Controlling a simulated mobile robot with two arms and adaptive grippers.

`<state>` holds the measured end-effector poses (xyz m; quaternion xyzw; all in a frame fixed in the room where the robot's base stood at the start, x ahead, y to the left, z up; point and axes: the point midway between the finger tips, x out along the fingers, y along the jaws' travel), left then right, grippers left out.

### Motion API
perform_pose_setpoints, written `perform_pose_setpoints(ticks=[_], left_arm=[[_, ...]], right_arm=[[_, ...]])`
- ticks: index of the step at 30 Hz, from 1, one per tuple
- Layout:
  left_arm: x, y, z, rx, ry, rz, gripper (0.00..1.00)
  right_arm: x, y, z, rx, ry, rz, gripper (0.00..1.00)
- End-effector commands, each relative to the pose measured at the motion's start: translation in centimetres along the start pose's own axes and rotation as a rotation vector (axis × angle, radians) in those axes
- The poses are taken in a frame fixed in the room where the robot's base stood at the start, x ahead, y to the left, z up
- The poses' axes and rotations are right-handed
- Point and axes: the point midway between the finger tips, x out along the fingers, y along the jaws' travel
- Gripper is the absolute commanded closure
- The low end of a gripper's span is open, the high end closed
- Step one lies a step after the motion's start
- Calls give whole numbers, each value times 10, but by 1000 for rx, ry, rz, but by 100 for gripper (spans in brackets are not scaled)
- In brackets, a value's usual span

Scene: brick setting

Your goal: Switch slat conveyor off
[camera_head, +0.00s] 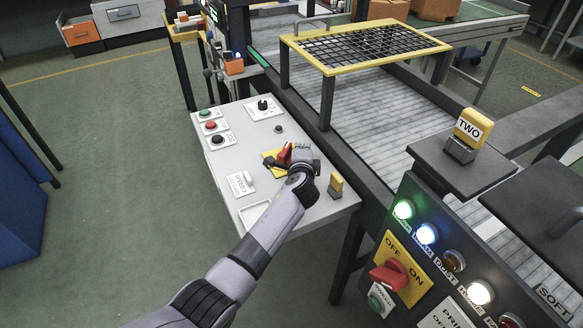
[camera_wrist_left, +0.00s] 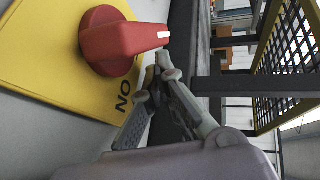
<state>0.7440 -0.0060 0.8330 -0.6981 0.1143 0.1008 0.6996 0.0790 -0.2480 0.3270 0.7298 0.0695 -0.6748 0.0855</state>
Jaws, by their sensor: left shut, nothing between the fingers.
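A red rotary knob (camera_head: 285,154) sits on a yellow plate (camera_head: 269,163) on the white control panel (camera_head: 224,163). In the left wrist view the red knob (camera_wrist_left: 110,40) has a white pointer mark on its end, and the yellow plate (camera_wrist_left: 45,60) reads "ON". My left gripper (camera_head: 302,160) is shut and empty, right beside the knob. In the wrist view its fingertips (camera_wrist_left: 166,68) are close to the knob's pointer end; I cannot tell whether they touch. The slat conveyor (camera_head: 375,110) runs behind the panel. My right gripper is not in view.
A yellow-framed mesh guard (camera_head: 365,45) stands over the conveyor. A dark panel (camera_head: 440,260) at lower right carries lit lamps and another red OFF/ON switch (camera_head: 390,276). A yellow "TWO" block (camera_head: 470,128) stands above it. Green, red and black buttons (camera_head: 211,126) line the white panel's left side.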

Motion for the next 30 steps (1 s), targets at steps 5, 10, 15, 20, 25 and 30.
perform_pose_setpoints(ticks=[5,10,15,20,25,30], left_arm=[[1,-1,0,-1,3,-1,100],[1,-1,0,0,3,-1,100],[1,-1,0,0,3,-1,100],[-3,0,0,-1,3,-1,100],[-20,0,1,-2,3,-2,100],[-48,0,0,-3,4,-2,100]], right_arm=[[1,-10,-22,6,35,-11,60],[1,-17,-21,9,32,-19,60],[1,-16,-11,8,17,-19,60],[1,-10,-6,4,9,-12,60],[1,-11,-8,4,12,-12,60],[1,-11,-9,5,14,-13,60]])
